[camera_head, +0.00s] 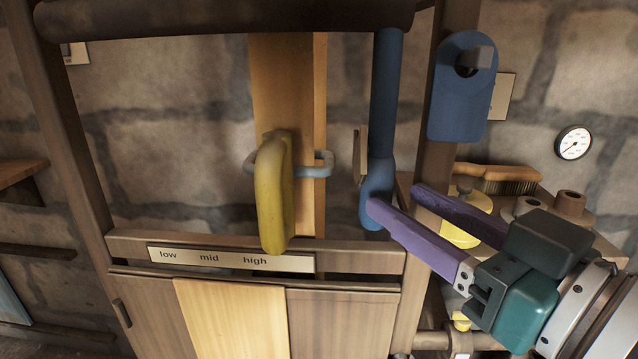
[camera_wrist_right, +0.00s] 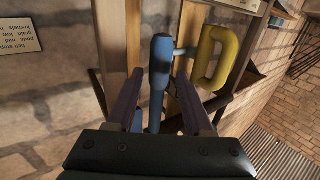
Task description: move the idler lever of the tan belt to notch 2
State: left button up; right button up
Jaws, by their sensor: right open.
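The tan belt (camera_head: 263,85) hangs vertically in the middle of the head view. A blue lever (camera_head: 385,100), which looks like the idler lever, hangs down to its right and ends in a thicker blue grip (camera_head: 377,190). My right gripper (camera_head: 395,198) is open, its purple fingers at the lower end of this lever. In the right wrist view, the blue lever (camera_wrist_right: 160,55) stands between the two open fingers (camera_wrist_right: 158,95); contact cannot be made out. A notch 2 mark cannot be made out. My left gripper is out of view.
A yellow handle (camera_head: 272,195) on a grey-blue loop stands in front of the belt, above a plate (camera_head: 230,259) reading low, mid, high. A blue plate with a hole (camera_head: 462,90) hangs on the right post. A brush (camera_head: 500,178) and a gauge (camera_head: 574,142) are farther right.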

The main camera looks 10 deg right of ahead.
aim_at(388, 193)
jog(key=shift+x, duration=2.7)
grip_shut()
